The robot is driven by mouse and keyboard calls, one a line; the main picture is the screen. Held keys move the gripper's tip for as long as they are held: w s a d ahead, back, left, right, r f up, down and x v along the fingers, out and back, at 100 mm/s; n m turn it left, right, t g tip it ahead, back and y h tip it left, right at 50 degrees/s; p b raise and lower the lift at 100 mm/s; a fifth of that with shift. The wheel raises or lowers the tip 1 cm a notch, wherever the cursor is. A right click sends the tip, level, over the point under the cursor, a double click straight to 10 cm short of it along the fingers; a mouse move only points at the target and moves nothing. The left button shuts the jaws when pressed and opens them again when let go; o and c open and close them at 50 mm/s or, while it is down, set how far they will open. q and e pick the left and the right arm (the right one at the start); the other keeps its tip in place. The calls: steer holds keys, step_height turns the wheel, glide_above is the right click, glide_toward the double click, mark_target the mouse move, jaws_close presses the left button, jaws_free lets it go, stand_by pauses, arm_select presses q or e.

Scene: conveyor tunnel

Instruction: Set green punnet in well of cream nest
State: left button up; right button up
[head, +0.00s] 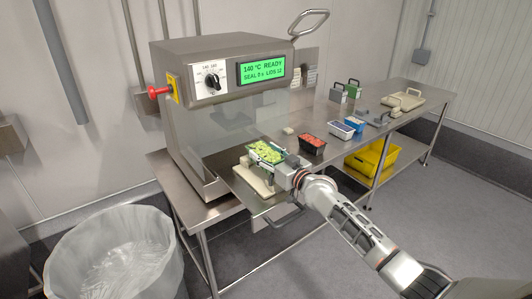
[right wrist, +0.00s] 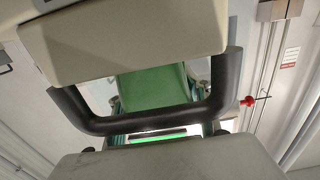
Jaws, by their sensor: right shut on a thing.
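The green punnet (head: 267,151), filled with pale green and yellowish pieces, is at the front of the steel machine. The cream nest (head: 250,178) lies under it on the steel surface, partly covered by the punnet. My right gripper (head: 288,168) comes in from the right and is shut on the punnet's near right side. In the right wrist view, the green wall of the punnet (right wrist: 155,88) shows beyond a black U-shaped bar. The nest's well is hidden, and I cannot tell whether the punnet touches it. My left gripper is not in view.
The machine (head: 225,100) stands behind, its display reading READY, with a red knob (head: 159,91) on its left. A black punnet with red contents (head: 312,144) and a blue-and-white one (head: 345,129) stand to the right. A yellow crate (head: 372,158) sits below; a lined bin (head: 115,255) stands front left.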

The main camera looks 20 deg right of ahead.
steer(key=shift+s+a+f+g, duration=0.1)
steer(key=shift+s+f+g, duration=0.05)
steer(key=shift+f, duration=0.6)
steer(key=shift+s+f+g, duration=0.1)
steer(key=shift+f+g, duration=0.05)
steer(key=shift+f, duration=0.55)
steer(key=o, duration=1.7)
steer(key=shift+c, duration=0.2)
steer(key=shift+f, duration=0.1)
steer(key=shift+s, duration=0.15)
steer(key=s+d, duration=0.1)
steer(key=s, duration=0.1)
steer(key=s+r, duration=0.1)
steer(key=s, duration=0.1)
steer(key=s+d+r, duration=0.1)
steer(key=shift+s+d, duration=0.3)
steer(key=shift+s, duration=0.1)
steer(key=shift+s+d+r, duration=0.1)
steer(key=shift+s+r, duration=0.25)
steer(key=shift+s, duration=0.1)
steer(key=shift+r, duration=0.1)
steer(key=shift+r, duration=0.1)
